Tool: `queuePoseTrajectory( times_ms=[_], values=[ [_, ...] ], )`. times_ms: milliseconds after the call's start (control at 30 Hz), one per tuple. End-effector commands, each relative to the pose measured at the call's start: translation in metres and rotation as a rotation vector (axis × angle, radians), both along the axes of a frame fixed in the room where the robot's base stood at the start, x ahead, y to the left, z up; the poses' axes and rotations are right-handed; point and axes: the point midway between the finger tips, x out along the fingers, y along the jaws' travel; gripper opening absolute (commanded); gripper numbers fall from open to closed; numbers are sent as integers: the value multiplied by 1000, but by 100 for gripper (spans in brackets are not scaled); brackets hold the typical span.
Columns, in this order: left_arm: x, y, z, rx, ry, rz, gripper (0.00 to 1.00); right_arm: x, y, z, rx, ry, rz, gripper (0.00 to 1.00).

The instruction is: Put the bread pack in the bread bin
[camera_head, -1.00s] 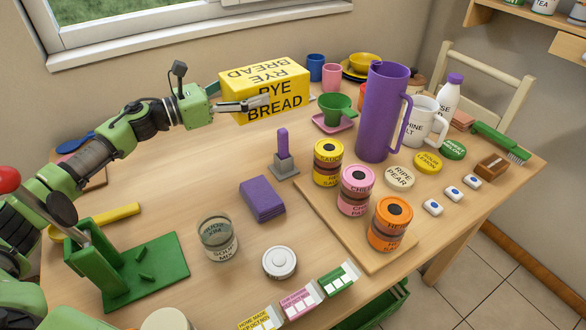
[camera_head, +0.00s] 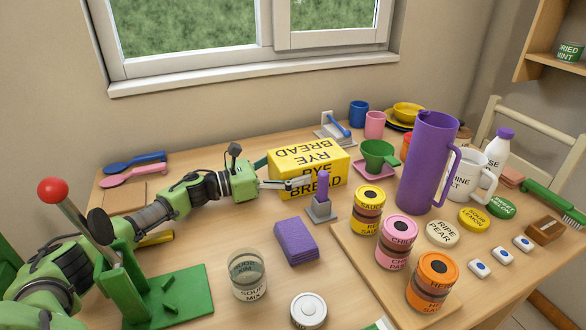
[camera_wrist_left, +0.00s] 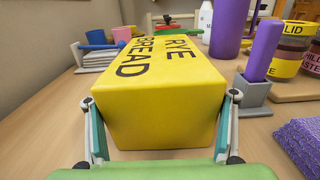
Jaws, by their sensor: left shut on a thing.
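The bread pack (camera_head: 318,163) is a yellow block lettered RYE BREAD, near the back middle of the table. My left gripper (camera_head: 292,184) is shut on its near end. In the left wrist view the fingers (camera_wrist_left: 161,100) clasp both sides of the pack (camera_wrist_left: 155,118), which points away from me. The pack is low, at or just above the tabletop; I cannot tell whether it touches. I cannot make out a bread bin in these frames. My right gripper is not in view.
A purple stick in a grey holder (camera_head: 320,209) stands just in front of the pack. A green cup (camera_head: 378,155) is close to its right, and a grey stand with a blue handle (camera_head: 335,130) is behind it. A tall purple jug (camera_head: 427,165) stands further right.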

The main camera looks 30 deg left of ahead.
Motion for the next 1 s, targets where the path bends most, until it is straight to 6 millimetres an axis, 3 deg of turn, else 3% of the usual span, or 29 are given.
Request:
queuePoseTrajectory(
  times_ms=[67,100,167,633,1000],
  values=[
    [0,0,1,-1,-1,0,43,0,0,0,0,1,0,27],
    [0,0,-1,2,2,0,81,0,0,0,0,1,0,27],
    [0,0,-1,1,3,1,95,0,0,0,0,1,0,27],
    [-6,6,-1,2,2,2,95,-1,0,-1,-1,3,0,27],
    [-54,48,-4,3,7,1,95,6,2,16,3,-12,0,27]
  ],
)
